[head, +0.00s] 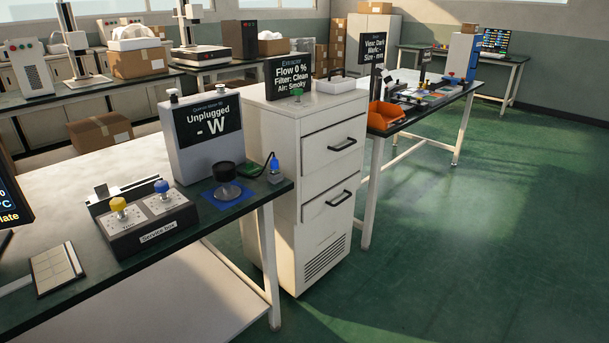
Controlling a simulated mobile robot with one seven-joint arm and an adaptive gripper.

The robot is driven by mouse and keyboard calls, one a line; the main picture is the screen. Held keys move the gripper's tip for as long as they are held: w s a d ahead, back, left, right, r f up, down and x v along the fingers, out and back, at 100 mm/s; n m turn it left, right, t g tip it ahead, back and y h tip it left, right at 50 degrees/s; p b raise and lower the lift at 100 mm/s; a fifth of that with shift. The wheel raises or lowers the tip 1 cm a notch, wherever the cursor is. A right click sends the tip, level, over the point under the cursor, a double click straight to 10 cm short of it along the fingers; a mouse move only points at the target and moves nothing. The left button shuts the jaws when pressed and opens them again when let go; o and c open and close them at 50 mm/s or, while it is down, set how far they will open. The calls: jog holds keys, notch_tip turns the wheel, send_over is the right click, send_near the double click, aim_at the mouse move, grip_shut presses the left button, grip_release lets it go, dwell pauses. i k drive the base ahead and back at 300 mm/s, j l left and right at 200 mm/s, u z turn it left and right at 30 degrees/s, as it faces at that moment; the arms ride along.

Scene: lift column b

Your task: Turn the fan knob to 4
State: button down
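No knob in the head view carries a label I can read as fan. A small green knob (297,94) sits on top of the white drawer cabinet (270,160), just below the black Extractor display (289,77), which reads Flow 0 %, Filter: Clean, Air: Smoky. A box labelled Service Box (158,232) on the left bench has a yellow knob (118,205) and a blue knob (161,187) over pale dial plates. The numbers and pointer positions are too small to read. My gripper is not in view.
Another bench with an orange bin (384,115) is behind the cabinet. The green floor (470,230) at right is clear.

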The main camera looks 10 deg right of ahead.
aim_at(298, 91)
jog(key=i+l, duration=0.1)
jog(key=l, duration=0.3)
jog(key=i+l, duration=0.1)
jog(key=l, duration=0.3)
jog(key=i+l+u, duration=0.1)
jog(key=l, duration=0.3)
jog(key=i+l, duration=0.1)
jog(key=l, duration=0.35)
jog(key=i+l+u, duration=0.45)
jog(key=i+l, duration=0.4)
jog(key=i, duration=0.05)
